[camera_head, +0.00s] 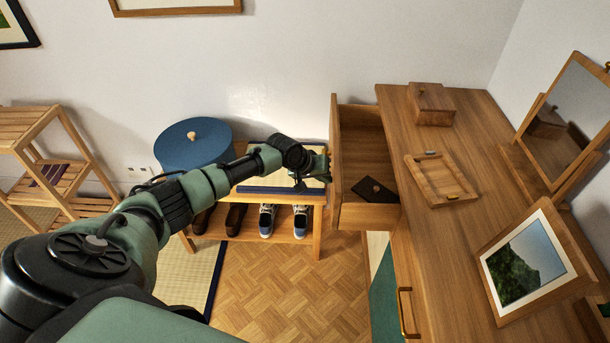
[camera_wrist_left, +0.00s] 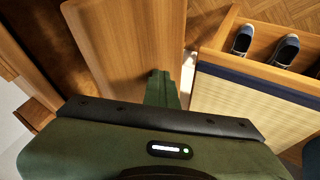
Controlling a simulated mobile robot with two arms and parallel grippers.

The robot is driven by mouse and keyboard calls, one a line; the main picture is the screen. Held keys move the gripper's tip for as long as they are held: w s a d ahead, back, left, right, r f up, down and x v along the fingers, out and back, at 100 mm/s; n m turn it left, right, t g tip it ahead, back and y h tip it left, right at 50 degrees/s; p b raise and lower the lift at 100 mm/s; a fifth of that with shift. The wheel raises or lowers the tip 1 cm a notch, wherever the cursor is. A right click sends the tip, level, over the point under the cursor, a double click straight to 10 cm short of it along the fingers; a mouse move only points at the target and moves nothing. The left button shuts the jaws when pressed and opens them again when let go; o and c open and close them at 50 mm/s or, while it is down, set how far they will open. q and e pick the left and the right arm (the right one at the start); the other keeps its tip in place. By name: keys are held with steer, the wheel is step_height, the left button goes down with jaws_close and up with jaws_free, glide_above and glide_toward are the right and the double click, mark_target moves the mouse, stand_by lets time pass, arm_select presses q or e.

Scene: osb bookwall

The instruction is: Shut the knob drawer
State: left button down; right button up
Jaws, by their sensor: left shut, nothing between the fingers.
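The wooden drawer (camera_head: 365,150) stands pulled out to the left from the desk, with a dark flat item (camera_head: 373,190) inside. Its front panel (camera_head: 335,150) faces my left arm and also shows in the left wrist view (camera_wrist_left: 125,45). My left gripper (camera_head: 321,166) is shut and empty, right at the outer face of the front panel. Its closed fingers show in the left wrist view (camera_wrist_left: 162,85), close against the panel; I cannot tell whether they touch it. The knob is not visible in either view. My right gripper is not in view.
The desk top (camera_head: 450,240) holds a wooden box (camera_head: 431,104), a small tray (camera_head: 440,180), a picture frame (camera_head: 525,262) and a mirror (camera_head: 570,110). The parquet floor (camera_head: 290,285) in front is clear.

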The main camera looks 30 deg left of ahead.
arm_select(q)
steer(key=w+d+b, duration=0.1)
steer(key=w+d, duration=0.7)
steer(key=d, duration=0.5)
steer(key=shift+b, duration=0.35)
steer(key=shift+r, duration=0.1)
